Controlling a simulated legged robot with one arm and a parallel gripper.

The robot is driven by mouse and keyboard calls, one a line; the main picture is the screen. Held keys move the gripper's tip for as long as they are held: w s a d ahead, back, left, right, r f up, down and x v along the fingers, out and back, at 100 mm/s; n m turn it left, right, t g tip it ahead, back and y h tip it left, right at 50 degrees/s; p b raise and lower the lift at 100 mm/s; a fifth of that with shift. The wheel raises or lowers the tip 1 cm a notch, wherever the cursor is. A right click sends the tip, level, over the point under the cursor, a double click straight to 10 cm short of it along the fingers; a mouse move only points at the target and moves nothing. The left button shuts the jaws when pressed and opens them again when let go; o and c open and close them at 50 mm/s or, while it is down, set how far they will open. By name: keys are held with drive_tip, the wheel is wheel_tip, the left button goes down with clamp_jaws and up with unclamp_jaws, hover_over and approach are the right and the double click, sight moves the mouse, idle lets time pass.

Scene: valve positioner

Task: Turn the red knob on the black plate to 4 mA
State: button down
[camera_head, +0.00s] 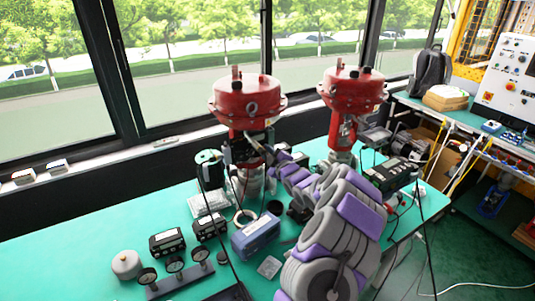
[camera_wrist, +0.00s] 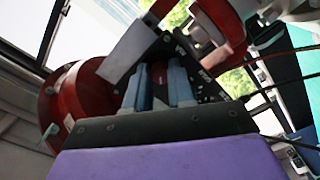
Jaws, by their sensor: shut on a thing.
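The black plate (camera_wrist: 208,88) with white markings lies just ahead in the wrist view, tilted in the picture. My gripper (camera_wrist: 158,72) has its two blue-grey fingers shut around the dark red knob (camera_wrist: 160,78) on this plate. The fingers hide most of the knob, and I cannot read its setting or a 4 mA mark. In the head view my gripper (camera_head: 268,152) reaches to the front of the left red valve actuator (camera_head: 246,102); the knob and plate are too small to make out there.
A second red actuator (camera_head: 352,92) stands to the right. The green table (camera_head: 75,245) holds black meters (camera_head: 167,242), a gauge stand (camera_head: 176,275), a blue box (camera_head: 256,236) and a round grey weight (camera_head: 126,264). Dark cables hang near my arm. The table's left part is clear.

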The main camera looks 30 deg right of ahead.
drive_tip(key=shift+m+p, duration=0.3)
drive_tip(key=shift+p, duration=0.15)
drive_tip(key=shift+a+m+p, duration=0.1)
drive_tip(key=shift+m+p, duration=3.9)
drive_tip(key=shift+p, duration=0.3)
drive_tip(key=shift+m, duration=0.3)
drive_tip(key=c, duration=1)
unclamp_jaws()
drive_tip(key=shift+o, duration=0.2)
drive_tip(key=s+p, duration=0.1)
drive_tip(key=s, duration=1.6)
drive_tip(key=shift+s+a+f, duration=0.15)
drive_tip(key=shift+a, duration=0.3)
